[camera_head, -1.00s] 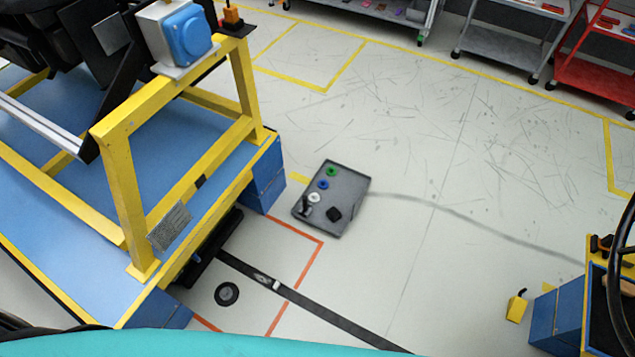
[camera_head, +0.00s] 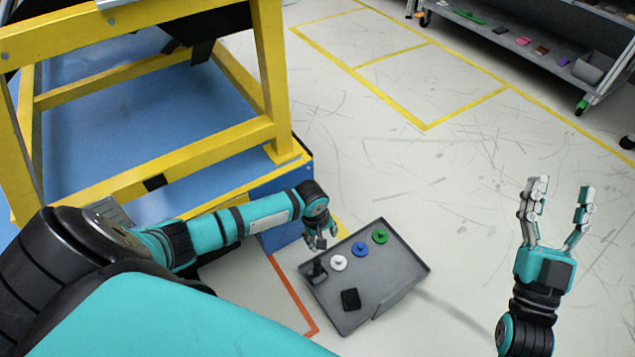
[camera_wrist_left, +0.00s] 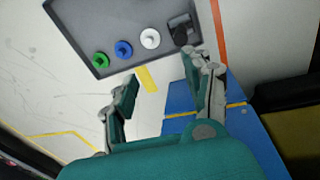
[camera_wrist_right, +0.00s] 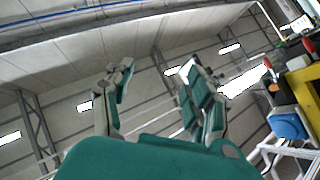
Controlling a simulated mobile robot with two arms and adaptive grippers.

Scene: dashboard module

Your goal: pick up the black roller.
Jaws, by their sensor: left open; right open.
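A grey tray (camera_head: 385,290) lies on the floor in the head view. At its left end stands a small black cylinder-like part (camera_head: 316,271) on a dark base, which looks like the black roller. It also shows in the left wrist view (camera_wrist_left: 181,34), near one fingertip. A black block (camera_head: 350,299) lies nearer the tray's front edge. My left gripper (camera_head: 322,243) is open and empty by the tray's far left edge, close to the roller; it also shows in the left wrist view (camera_wrist_left: 166,82). My right gripper (camera_head: 560,192) is open, pointing up, well right of the tray.
White (camera_head: 339,263), blue (camera_head: 360,249) and green (camera_head: 380,237) round parts sit in a row on the tray. A yellow frame (camera_head: 150,185) on a blue platform stands at the left. A shelf cart (camera_head: 530,40) is at the back right. Floor right of the tray is clear.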

